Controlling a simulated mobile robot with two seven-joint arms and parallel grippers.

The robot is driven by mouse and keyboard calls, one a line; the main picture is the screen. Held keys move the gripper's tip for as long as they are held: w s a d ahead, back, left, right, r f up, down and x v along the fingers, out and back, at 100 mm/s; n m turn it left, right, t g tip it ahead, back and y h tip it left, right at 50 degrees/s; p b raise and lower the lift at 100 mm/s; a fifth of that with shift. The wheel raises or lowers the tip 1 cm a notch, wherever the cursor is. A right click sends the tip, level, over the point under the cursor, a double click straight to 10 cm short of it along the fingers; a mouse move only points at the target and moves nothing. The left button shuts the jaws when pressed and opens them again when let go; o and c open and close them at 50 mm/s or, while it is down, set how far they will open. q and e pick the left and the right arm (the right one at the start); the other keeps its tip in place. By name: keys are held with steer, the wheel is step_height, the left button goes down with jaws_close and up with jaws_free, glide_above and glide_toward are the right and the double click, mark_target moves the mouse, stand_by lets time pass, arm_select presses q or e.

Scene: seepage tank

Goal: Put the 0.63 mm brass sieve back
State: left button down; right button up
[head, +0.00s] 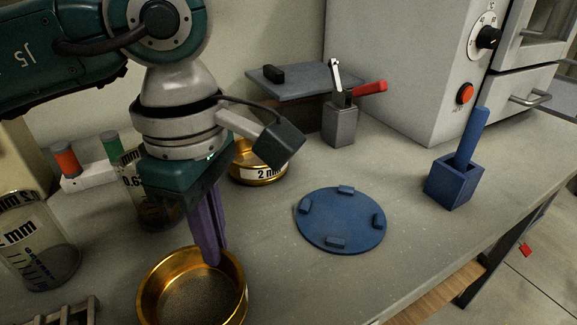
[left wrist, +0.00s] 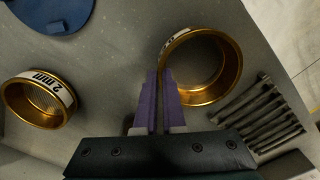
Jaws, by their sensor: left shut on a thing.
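A brass sieve (head: 168,268) with a fine mesh is at the bottom of the head view, partly cut off by the edge. It also shows in the left wrist view (left wrist: 228,84), with only a sliver of its white label visible and its size unreadable. My left gripper (head: 213,260), with purple fingers, points down and is shut on the sieve's rim; the fingers also show in the left wrist view (left wrist: 161,82). I cannot tell whether the sieve touches the bench. A second brass sieve (head: 262,180), labelled 2 mm, stands behind the gripper. My right gripper is not in view.
A blue round plate with raised lugs (head: 340,218) lies mid-bench. Glass jars, one marked 0.63 (head: 146,205) and another (head: 40,245), stand left. A slotted rack (left wrist: 262,118) lies beside the held sieve. A blue holder (head: 452,188) stands right, before the oven (head: 420,70).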

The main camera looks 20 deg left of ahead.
arm_select(q)
steer(key=shift+f, duration=0.15)
steer(key=c, duration=1)
jaws_free()
step_height(320, 180, up, 12)
steer(key=shift+r+p, duration=0.25)
steer(key=shift+p, duration=0.05)
